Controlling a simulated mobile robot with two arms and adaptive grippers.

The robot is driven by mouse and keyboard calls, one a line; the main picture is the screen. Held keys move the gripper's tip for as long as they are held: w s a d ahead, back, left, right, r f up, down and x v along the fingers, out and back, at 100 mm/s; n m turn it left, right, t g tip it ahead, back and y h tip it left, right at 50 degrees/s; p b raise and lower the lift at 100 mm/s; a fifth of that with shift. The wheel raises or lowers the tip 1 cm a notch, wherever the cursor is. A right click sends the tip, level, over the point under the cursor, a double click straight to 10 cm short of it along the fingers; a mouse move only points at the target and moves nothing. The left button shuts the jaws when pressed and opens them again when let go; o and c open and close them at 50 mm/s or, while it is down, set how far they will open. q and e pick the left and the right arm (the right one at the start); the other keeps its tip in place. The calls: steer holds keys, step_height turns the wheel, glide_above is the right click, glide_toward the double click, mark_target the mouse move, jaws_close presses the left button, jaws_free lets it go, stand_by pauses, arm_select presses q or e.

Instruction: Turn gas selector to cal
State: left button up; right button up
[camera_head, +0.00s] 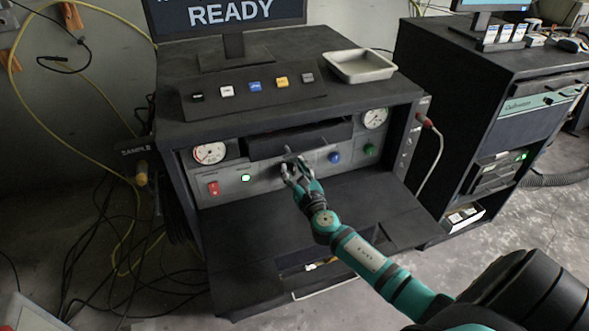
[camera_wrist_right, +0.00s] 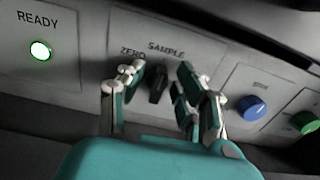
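The gas selector is a black knob (camera_wrist_right: 157,86) on the grey front panel, seen in the right wrist view. The labels ZERO and SAMPLE show above it; no CAL label can be read, and the right fingers cover the panel to its right. The knob's pointer end looks aimed roughly up toward SAMPLE. My right gripper (camera_head: 295,170) is at the panel below the black drawer-like front. In the right wrist view its fingers (camera_wrist_right: 160,80) are apart, one on each side of the knob, with visible gaps. In the head view the gripper hides the knob. My left gripper is not in view.
A lit green READY light (camera_wrist_right: 40,51) is left of the selector. A blue knob (camera_wrist_right: 252,107) and a green knob (camera_wrist_right: 305,122) are to its right. A black overhanging front (camera_head: 299,139) is just above, and a flat black shelf (camera_head: 250,222) lies below.

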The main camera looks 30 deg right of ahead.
jaws_close()
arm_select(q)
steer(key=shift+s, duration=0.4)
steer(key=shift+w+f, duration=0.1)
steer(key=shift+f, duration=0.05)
arm_select(e)
steer(key=shift+m, duration=0.4)
steer(key=m+b, duration=0.1)
steer(key=m, duration=0.2)
steer(key=shift+s+d+f+b, duration=0.1)
steer(key=shift+d+b, duration=0.1)
steer(key=shift+b, duration=0.2)
steer(key=m+b, duration=0.1)
steer(key=m, duration=0.2)
steer(key=shift+d, duration=0.15)
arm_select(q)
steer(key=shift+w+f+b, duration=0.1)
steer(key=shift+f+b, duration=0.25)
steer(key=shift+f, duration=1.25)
arm_select(e)
steer(key=shift+d+f+m, duration=0.1)
steer(key=shift+m, duration=1.6)
